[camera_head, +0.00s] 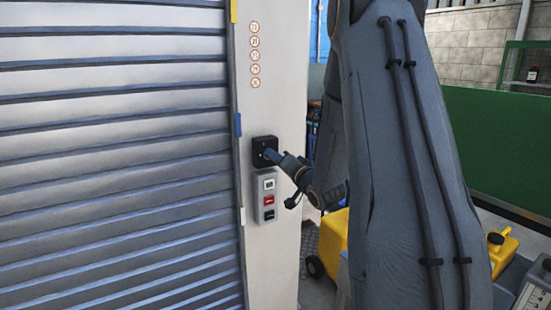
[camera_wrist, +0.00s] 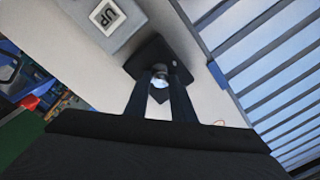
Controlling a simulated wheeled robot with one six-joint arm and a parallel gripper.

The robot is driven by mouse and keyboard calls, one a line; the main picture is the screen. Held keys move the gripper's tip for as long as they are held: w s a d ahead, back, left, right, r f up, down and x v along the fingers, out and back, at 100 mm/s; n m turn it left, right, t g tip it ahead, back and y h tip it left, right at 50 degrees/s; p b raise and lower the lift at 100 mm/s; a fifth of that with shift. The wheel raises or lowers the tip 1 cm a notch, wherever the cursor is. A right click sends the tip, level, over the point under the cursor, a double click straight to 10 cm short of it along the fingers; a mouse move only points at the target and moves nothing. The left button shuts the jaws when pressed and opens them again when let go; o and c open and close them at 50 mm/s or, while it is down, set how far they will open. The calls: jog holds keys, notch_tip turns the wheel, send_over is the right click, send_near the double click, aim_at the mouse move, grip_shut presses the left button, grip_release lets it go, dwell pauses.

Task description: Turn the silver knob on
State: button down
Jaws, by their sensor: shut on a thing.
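The silver knob (camera_wrist: 160,78) shows in the wrist view as a small shiny round part on a black square plate (camera_wrist: 174,52). The plate (camera_head: 265,151) is mounted on the pale post beside the shutter in the head view. My gripper (camera_wrist: 160,88) has its two dark fingers on either side of the knob and is shut on it. In the head view my gripper (camera_head: 272,156) reaches the plate from the right, and its fingers hide the knob there. I cannot tell how far the knob is turned.
Below the plate, a grey button box (camera_head: 269,197) with white, red and black buttons is on the post. A ribbed shutter (camera_head: 115,160) fills the left. Yellow containers (camera_head: 334,243) stand on the floor at right.

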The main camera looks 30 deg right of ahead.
jog(key=c, duration=1.5)
grip_release()
jog(key=shift+s+d+f+b, duration=0.1)
jog(key=shift+s+b, duration=0.5)
jog(key=shift+s, duration=1.4)
jog(key=shift+s+d+f+b, duration=0.1)
jog(key=shift+s+b, duration=0.45)
jog(key=shift+s, duration=1.4)
